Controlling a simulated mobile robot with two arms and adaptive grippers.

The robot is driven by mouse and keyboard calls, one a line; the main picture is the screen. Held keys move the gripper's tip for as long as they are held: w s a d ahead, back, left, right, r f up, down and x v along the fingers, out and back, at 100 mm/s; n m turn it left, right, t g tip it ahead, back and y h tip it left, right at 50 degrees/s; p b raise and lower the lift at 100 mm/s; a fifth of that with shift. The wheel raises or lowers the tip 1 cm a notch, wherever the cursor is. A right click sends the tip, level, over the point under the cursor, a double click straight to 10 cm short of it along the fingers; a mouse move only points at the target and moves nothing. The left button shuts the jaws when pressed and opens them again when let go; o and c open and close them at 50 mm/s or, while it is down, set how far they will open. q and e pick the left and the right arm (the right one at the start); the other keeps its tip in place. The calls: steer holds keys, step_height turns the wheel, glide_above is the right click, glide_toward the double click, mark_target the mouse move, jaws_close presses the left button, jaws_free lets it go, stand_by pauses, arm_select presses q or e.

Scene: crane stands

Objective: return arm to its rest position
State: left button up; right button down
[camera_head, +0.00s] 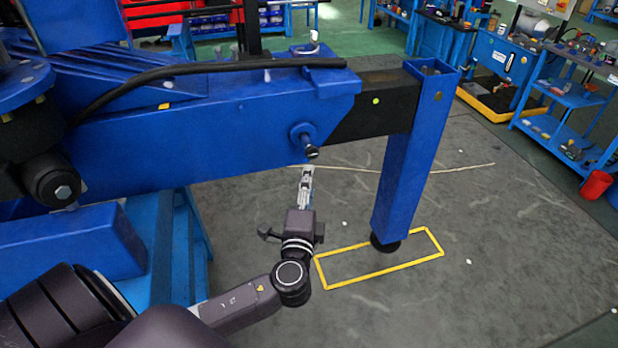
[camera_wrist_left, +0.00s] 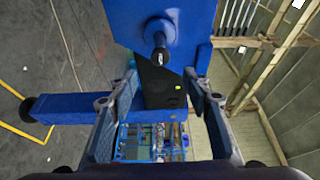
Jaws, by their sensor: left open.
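My left arm reaches in from the lower left in the head view, and its gripper (camera_head: 306,174) points up toward the crane's blue beam (camera_head: 190,125). In the wrist view the two fingers of this gripper (camera_wrist_left: 158,100) stand wide apart with nothing held between them. A pin with a round knob (camera_head: 303,138) sticks out of the beam side above the gripper; the knob (camera_wrist_left: 160,42) also shows ahead in the wrist view, apart from the fingers. My right gripper is in neither view.
A black extension (camera_head: 372,105) joins the beam to a blue upright leg (camera_head: 410,155). Its black foot (camera_head: 385,244) is at the yellow floor rectangle (camera_head: 380,273); contact is unclear. Blue shelves (camera_head: 572,95) and a red bucket (camera_head: 595,185) stand at right. Floor right of the leg is open.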

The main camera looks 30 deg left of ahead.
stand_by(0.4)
arm_select(q)
steer(key=s+f+g+h, duration=0.1)
steer(key=s+f+g, duration=0.15)
steer(key=f, duration=0.95)
steer(key=s+f+g+h, duration=0.1)
steer(key=f+g+h, duration=0.15)
steer(key=f, duration=0.85)
steer(key=s+f+n+g, duration=0.1)
steer(key=s+f+g, duration=0.1)
steer(key=s+f, duration=0.45)
steer(key=s+f+n+g, duration=0.2)
steer(key=s+f, duration=0.2)
steer(key=f, duration=0.6)
steer(key=s+d+f+n+g+h, duration=0.1)
steer(key=s+d+f+n+g, duration=0.1)
steer(key=s+f, duration=0.4)
steer(key=s+d+f+n+g+h, duration=0.2)
steer(key=s+d+f, duration=0.3)
steer(key=s, duration=1.1)
steer(key=s+d+f+n+g+h, duration=0.1)
steer(key=s+d+f+n+g, duration=0.1)
steer(key=s+f, duration=0.6)
steer(key=s+d+n, duration=0.1)
steer(key=s, duration=0.2)
steer(key=shift+d+h, duration=0.15)
steer(key=shift+h, duration=0.2)
